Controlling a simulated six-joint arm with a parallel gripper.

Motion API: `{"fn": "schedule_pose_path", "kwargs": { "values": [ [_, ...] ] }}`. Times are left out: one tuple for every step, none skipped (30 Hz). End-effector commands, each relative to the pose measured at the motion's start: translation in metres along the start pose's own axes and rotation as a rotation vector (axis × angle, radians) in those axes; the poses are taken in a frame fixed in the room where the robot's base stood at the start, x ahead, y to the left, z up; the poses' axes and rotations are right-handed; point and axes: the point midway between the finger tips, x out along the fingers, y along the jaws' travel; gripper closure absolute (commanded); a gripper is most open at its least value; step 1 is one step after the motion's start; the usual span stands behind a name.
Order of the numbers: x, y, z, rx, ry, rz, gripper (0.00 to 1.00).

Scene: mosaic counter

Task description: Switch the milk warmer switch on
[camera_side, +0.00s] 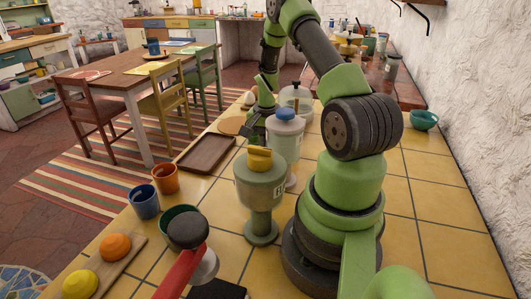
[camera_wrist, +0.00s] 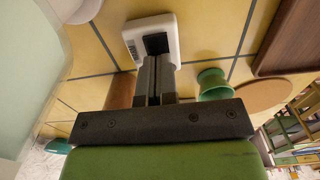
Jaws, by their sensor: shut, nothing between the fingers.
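A small white box with a black rocker (camera_wrist: 156,44), which looks like the switch, sits on the yellow tiles in the wrist view. I cannot make out which way the rocker is tilted. My gripper (camera_wrist: 157,68) is shut and empty, its fingertips over the near side of the box by the rocker. I cannot tell whether they touch it. In the side view my gripper (camera_side: 252,128) points down beside the blue-lidded canister (camera_side: 284,140), and the switch is hidden there. I cannot tell which appliance is the milk warmer.
A yellow-topped grey-green container (camera_side: 260,185) stands in front of the canister. A brown tray (camera_side: 207,152) lies to the left. A green spool-shaped object (camera_wrist: 212,84) and a round board (camera_wrist: 262,96) are right of my fingers. A pale body (camera_wrist: 30,70) fills the wrist view's left.

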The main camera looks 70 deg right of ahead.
Motion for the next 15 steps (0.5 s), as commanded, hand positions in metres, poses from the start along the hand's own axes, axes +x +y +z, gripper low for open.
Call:
{"fn": "schedule_pose_path", "kwargs": {
  "values": [
    [0.001,0.0,0.0,0.0,0.0,0.0,1.0],
    [0.001,0.0,0.0,0.0,0.0,0.0,1.0],
    [0.002,0.0,0.0,0.0,0.0,0.0,1.0],
    [0.002,0.0,0.0,0.0,0.0,0.0,1.0],
    [0.003,0.0,0.0,0.0,0.0,0.0,1.0],
    [0.003,0.0,0.0,0.0,0.0,0.0,1.0],
    [0.003,0.0,0.0,0.0,0.0,0.0,1.0],
    [0.003,0.0,0.0,0.0,0.0,0.0,1.0],
    [0.002,0.0,0.0,0.0,0.0,0.0,1.0],
    [0.001,0.0,0.0,0.0,0.001,-0.001,1.0],
    [-0.001,0.0,0.0,0.0,0.001,-0.001,1.0],
    [-0.003,0.0,0.0,0.001,0.001,-0.001,1.0],
    [-0.006,0.0,0.0,0.001,0.001,-0.001,1.0],
    [-0.009,-0.001,-0.001,0.001,0.002,-0.002,1.0],
    [-0.012,0.0,-0.001,0.0,0.002,-0.002,1.0]
  ]
}}
